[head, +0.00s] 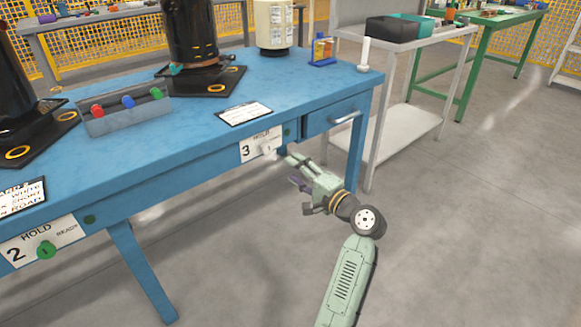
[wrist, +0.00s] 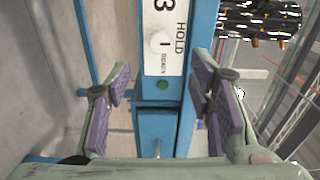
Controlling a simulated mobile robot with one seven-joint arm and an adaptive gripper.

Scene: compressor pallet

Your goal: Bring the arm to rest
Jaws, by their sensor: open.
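My gripper (head: 294,172) is at the front edge of the blue bench, in front of the panel marked 3 HOLD (head: 258,143). In the wrist view my gripper (wrist: 165,95) is open and empty, its purple-padded fingers on either side of the panel. I cannot tell from the head view whether a fingertip touches the knob.
The blue bench (head: 200,128) carries black compressors (head: 190,35), a grey tray (head: 125,117) with coloured knobs, and a white container (head: 274,22). A drawer (head: 333,117) is right of the panel. A grey cart (head: 412,115) stands behind. The floor (head: 470,230) at right is clear.

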